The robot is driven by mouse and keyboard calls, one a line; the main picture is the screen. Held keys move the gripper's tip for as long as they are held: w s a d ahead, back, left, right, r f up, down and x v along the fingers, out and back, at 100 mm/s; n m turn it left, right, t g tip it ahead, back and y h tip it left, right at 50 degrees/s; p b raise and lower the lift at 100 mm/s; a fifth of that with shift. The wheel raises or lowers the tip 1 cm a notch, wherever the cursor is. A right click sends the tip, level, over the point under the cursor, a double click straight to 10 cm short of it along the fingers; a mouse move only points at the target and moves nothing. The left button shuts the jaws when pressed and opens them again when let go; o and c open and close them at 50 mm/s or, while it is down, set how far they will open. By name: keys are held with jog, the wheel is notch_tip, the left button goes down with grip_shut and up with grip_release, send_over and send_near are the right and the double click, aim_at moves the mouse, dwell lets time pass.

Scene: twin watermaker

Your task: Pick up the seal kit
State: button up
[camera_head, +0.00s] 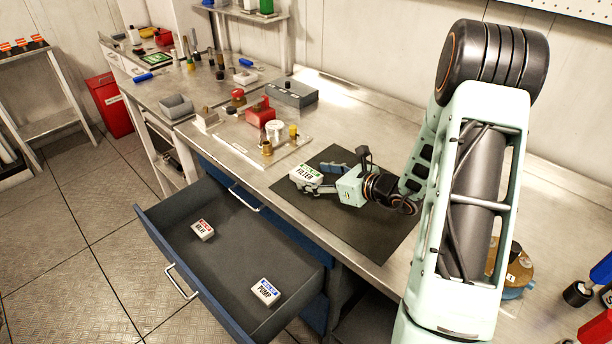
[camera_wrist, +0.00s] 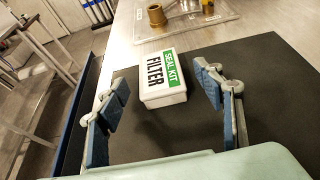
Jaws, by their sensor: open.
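The seal kit is a small white box with a green band, labelled "SEAL KIT FILTER" (camera_wrist: 163,78). It lies on the dark mat (camera_head: 345,222) on the workbench, and it also shows in the head view (camera_head: 305,175). My gripper (camera_head: 318,178) is open, low over the mat. In the wrist view its two blue-padded fingers (camera_wrist: 163,98) stand apart, one on each side of the box's near part. The box lies between and slightly beyond the fingertips, and I see no clear contact.
An open drawer (camera_head: 225,245) below the bench holds a red-labelled box (camera_head: 203,229) and a blue-labelled "PUMP" box (camera_head: 265,291). A tray with brass fittings (camera_head: 267,148), a red block (camera_head: 260,112) and a grey case (camera_head: 292,93) stand behind the mat.

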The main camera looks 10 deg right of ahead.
jog(key=shift+x, duration=1.35)
jog(key=c, duration=1.3)
jog(key=shift+r, duration=0.15)
